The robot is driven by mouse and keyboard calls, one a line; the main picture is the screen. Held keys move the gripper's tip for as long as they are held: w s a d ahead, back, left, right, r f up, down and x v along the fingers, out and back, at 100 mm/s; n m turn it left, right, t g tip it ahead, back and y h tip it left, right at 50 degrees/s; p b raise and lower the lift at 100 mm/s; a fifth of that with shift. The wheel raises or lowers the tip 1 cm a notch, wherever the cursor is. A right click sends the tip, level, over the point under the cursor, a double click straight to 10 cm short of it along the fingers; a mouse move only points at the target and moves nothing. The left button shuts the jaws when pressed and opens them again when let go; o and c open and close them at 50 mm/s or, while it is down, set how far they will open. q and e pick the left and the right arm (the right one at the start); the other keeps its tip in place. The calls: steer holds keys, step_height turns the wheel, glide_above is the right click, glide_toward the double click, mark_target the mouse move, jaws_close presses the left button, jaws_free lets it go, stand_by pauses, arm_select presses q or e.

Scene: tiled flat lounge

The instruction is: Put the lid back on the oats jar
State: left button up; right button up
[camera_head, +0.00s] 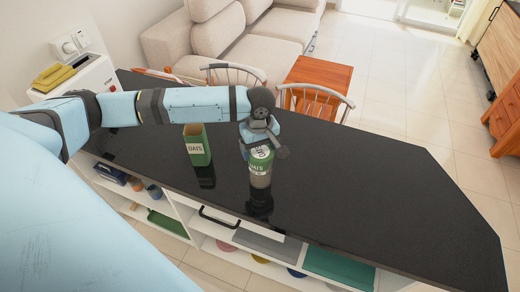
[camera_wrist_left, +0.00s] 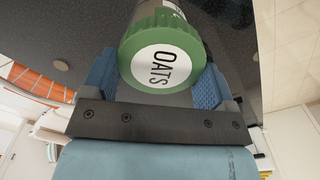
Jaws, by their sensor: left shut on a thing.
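The oats jar (camera_head: 260,178) stands upright on the black counter, a greyish see-through body with a white and green label. Its green lid (camera_head: 262,154), with a white OATS disc on top, is at the jar's mouth. My left gripper (camera_head: 259,143) is shut on the lid from behind it. In the left wrist view the lid (camera_wrist_left: 162,64) sits between the two blue finger pads, with part of the jar (camera_wrist_left: 158,8) directly beyond it. I cannot tell whether the lid is fully seated. My right gripper is in neither view.
A green OATS box (camera_head: 197,146) stands left of the jar on the counter (camera_head: 370,190). The counter's right side is clear. Chairs (camera_head: 315,98) stand behind it, and shelves with dishes lie below its front edge.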

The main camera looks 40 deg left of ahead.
mark_target(260, 150)
arm_select(q)
step_height(260, 150, up, 20)
steer(key=shift+b, duration=0.3)
stand_by(0.4)
